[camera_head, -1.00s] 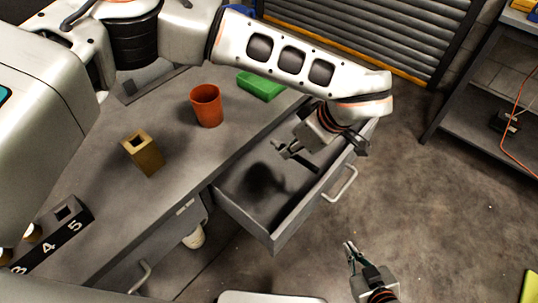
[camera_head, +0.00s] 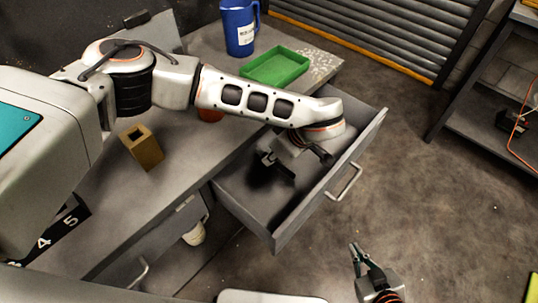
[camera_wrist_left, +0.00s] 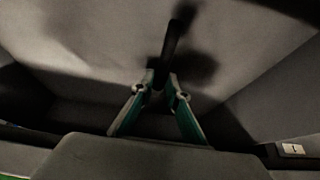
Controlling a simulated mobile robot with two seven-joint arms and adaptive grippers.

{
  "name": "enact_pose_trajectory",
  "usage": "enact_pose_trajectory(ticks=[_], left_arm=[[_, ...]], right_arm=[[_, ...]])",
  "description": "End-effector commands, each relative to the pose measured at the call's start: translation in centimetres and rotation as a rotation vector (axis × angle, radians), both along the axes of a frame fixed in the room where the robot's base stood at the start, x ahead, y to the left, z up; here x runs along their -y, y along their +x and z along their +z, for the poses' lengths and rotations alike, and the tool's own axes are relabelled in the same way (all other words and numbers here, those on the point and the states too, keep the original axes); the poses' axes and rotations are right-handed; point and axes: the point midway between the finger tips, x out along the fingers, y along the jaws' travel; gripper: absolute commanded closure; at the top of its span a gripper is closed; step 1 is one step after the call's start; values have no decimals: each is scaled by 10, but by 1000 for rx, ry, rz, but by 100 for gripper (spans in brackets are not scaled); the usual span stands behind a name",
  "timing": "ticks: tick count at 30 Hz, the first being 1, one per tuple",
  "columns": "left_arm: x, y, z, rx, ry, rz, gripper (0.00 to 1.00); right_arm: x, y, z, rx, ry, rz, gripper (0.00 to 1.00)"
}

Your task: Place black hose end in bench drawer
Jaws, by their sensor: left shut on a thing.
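The bench drawer (camera_head: 330,180) stands pulled out from the grey bench. My left gripper (camera_head: 268,158) is down inside the drawer opening, above its floor. In the left wrist view its two fingertips (camera_wrist_left: 161,92) close on the black hose end (camera_wrist_left: 172,42), a short dark bar with a shadow on the drawer floor beside it. I cannot tell whether the hose end touches the floor. My right gripper (camera_head: 360,256) is in front of the drawer, over the floor, holding nothing visible; its finger gap is unclear.
On the bench are a green tray (camera_head: 275,67), a blue jug (camera_head: 239,27), a brown square block with a hole (camera_head: 143,148) and an orange cup (camera_head: 210,115), mostly hidden behind my left arm. A dark shelf (camera_head: 485,125) stands at right. The concrete floor between is clear.

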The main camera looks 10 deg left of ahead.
Motion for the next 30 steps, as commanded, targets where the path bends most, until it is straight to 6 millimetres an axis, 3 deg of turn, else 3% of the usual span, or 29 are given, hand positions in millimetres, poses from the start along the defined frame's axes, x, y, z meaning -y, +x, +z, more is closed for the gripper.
enact_pose_trajectory(ticks=[3,6,18,19,21,30], left_arm=[[-13,8,-4,-4,-1,2,100],[-11,6,-13,-4,-1,-1,100],[-11,7,-15,-1,1,0,100],[-11,7,-15,-1,1,0,80],[-11,7,-15,0,0,0,69],[-11,7,-15,-1,-1,-1,69]], right_arm=[[-1,-1,-2,-4,1,1,100],[-1,-2,-5,-7,1,0,100],[-1,-3,-5,-7,0,0,100],[-1,-3,-5,-7,0,0,100],[-1,-3,-5,-7,0,0,100],[-1,-3,-4,-7,-1,-1,100]])
